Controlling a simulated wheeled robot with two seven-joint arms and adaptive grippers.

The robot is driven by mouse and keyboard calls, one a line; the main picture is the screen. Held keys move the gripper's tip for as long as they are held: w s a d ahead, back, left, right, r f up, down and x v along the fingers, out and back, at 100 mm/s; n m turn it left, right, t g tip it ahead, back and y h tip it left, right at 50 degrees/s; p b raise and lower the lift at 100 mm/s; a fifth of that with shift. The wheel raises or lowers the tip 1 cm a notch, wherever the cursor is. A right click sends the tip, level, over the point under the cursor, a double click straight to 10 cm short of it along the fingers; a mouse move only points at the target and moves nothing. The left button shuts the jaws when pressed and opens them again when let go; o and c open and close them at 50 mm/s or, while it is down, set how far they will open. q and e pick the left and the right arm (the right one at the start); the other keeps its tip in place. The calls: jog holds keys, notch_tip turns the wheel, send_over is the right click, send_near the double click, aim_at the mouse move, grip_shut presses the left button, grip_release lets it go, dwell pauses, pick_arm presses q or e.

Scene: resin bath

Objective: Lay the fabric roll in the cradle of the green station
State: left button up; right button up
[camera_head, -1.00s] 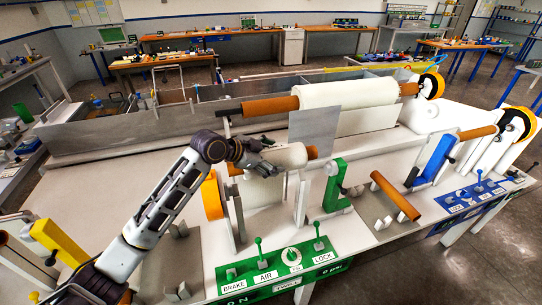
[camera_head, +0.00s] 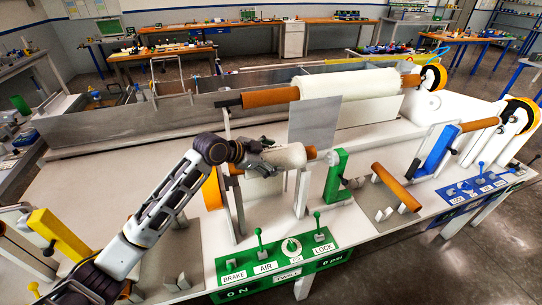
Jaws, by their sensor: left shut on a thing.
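The fabric roll (camera_head: 290,155) is white with brown core ends and lies across the green station. My left gripper (camera_head: 263,156) is shut on it from above and hides part of its far side. The green station has a green panel (camera_head: 276,264) with levers, a green upright (camera_head: 337,177) at the right and an orange disc (camera_head: 212,189) at the left. Pale posts (camera_head: 301,192) stand below the roll. I cannot tell whether the roll touches the cradle, which is largely hidden. My right gripper is not in view.
Behind stands a long grey trough (camera_head: 120,121) with a large white roll (camera_head: 347,83) above it. A grey plate (camera_head: 315,121) hangs close behind the held roll. A brown bar (camera_head: 396,187) and the blue station (camera_head: 436,153) are to the right. A yellow station part (camera_head: 60,238) is at the left.

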pick_arm(q)
jog(key=shift+f+b, duration=0.6)
jog(key=shift+f, duration=0.4)
jog(key=shift+f+b, duration=0.45)
jog(key=shift+f, duration=0.55)
jog(key=shift+f, duration=0.1)
jog(key=o, duration=2)
jog(key=shift+o, duration=0.3)
jog(key=shift+f, duration=0.15)
jog(key=shift+s+a+f, duration=0.1)
jog(key=shift+f, duration=0.35)
jog(key=shift+r, duration=5.4)
